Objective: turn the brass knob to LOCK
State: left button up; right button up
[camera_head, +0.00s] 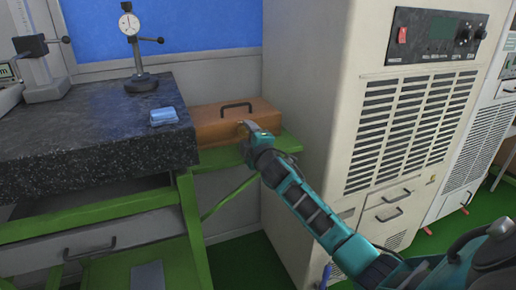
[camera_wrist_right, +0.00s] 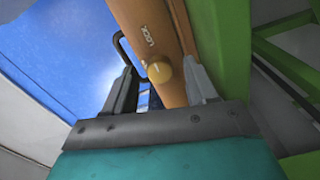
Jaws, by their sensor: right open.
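The brass knob (camera_wrist_right: 158,72) is on the front face of an orange-brown case (camera_head: 215,125), which has a black handle on top. In the right wrist view the knob shows between the fingers of my right gripper (camera_wrist_right: 160,68), one finger on either side with gaps. A "LOCK" label (camera_wrist_right: 148,37) is printed on the case above the knob in that view. The knob's pointer direction is too small to tell. In the head view my right gripper (camera_head: 247,130) is at the case's front right, and its fingers and the knob are mostly hidden. My left gripper is out of view.
The case rests on a green shelf (camera_head: 284,142) beside a dark granite slab (camera_head: 70,135). A dial gauge stand (camera_head: 137,60) and a blue block (camera_head: 163,116) stand on the slab. A tall beige cabinet (camera_head: 315,90) stands close to the right.

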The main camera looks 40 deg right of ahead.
jog(key=v, duration=1.1)
jog(key=shift+s, duration=0.25)
jog(key=s+a+f+m+g+y, duration=0.3)
jog(key=s+a+f+m, duration=0.2)
jog(key=s+a+f, duration=0.4)
jog(key=s+a+f+m+g+y, duration=0.3)
jog(key=s+a+f+m, duration=0.2)
jog(key=s+a+f, duration=0.5)
notch_tip(320, 180, down, 6)
jog(key=shift+s+a+f+g, duration=0.15)
jog(key=shift+s+g, duration=0.15)
jog(key=shift+s, duration=0.85)
